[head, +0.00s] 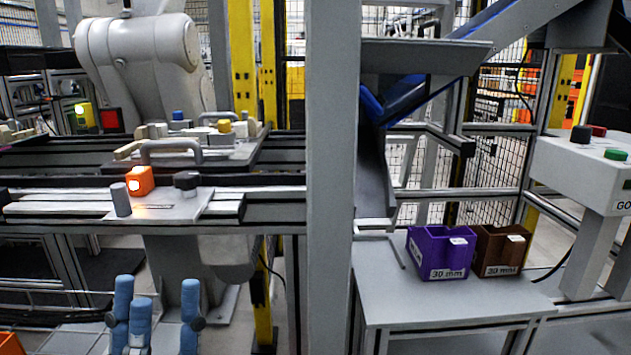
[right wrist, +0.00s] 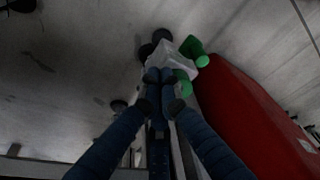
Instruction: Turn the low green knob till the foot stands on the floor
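In the right wrist view, two green parts sit by a pale grey block (right wrist: 183,55). One is a green cylinder (right wrist: 196,50) at its upper right. The other is a low green piece (right wrist: 182,80), partly covered by my fingers. Dark round parts (right wrist: 160,36) sit at the block's upper left. I cannot tell which part is the foot or whether it touches the floor. My right gripper (right wrist: 160,78) has its blue fingertips close together beside the low green piece; whether they grip it is unclear. In the head view my left gripper (head: 160,300) stands open and empty, blue fingers upward.
In the right wrist view a large red body (right wrist: 250,115) lies right of my fingers, over grey floor (right wrist: 85,75). In the head view a grey post (head: 332,180) stands mid-picture. A table (head: 400,290) with purple (head: 438,252) and brown bins (head: 498,252) is at right.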

